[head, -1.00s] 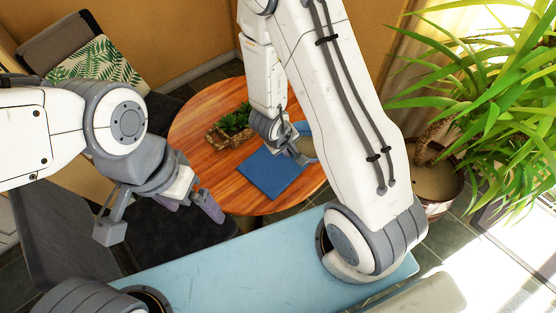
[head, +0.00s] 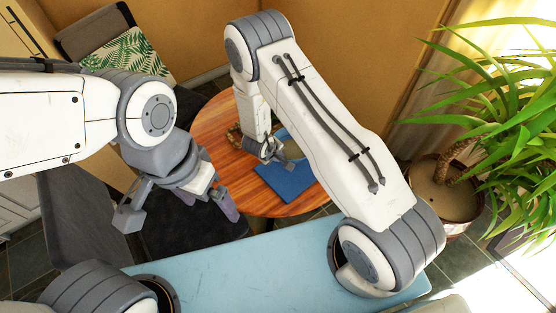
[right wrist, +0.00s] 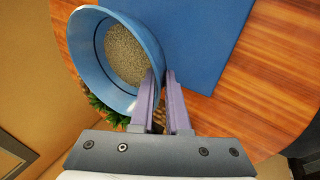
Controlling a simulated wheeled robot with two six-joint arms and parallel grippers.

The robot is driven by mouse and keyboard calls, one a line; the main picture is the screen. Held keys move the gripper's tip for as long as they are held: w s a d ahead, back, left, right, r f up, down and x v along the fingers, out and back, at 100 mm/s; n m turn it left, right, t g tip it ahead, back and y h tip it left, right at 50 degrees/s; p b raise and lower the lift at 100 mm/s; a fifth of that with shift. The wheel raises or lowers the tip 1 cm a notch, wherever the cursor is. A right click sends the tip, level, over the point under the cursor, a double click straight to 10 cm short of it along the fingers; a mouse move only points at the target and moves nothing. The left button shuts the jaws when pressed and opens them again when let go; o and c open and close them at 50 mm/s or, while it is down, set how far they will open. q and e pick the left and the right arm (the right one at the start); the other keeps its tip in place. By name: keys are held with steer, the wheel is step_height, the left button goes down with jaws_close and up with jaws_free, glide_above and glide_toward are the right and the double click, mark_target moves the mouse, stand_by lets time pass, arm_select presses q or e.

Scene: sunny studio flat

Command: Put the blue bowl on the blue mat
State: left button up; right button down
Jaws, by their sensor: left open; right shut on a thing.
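The blue bowl (right wrist: 88,62), with grey grainy stuff inside, shows in the right wrist view. My right gripper (right wrist: 163,85) is shut on its rim. The bowl appears above the table, overlapping a corner of the blue mat (right wrist: 195,35) in that view; I cannot tell its height. In the head view the mat (head: 288,183) lies flat on the round wooden table, and my right gripper (head: 284,160) is over its far side. The bowl is mostly hidden there by my right arm. My left gripper (head: 178,212) is open and empty, left of the table.
The round wooden table (head: 222,140) carries a plant basket (head: 233,136), mostly hidden behind my right arm. Its leaves (right wrist: 105,112) show beside the bowl in the wrist view. A chair with a leaf-print cushion (head: 135,55) stands back left. A large potted plant (head: 440,190) stands at right.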

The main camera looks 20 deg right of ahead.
steer(key=shift+w+a+f, duration=0.1)
steer(key=shift+w+f, duration=0.05)
steer(key=shift+w, duration=0.05)
steer(key=shift+f, duration=2)
steer(key=shift+f, duration=0.1)
steer(key=c, duration=0.9)
jaws_free()
steer(key=shift+r+p, duration=0.2)
steer(key=shift+p, duration=0.1)
steer(key=v, duration=1.2)
steer(key=shift+f, duration=0.1)
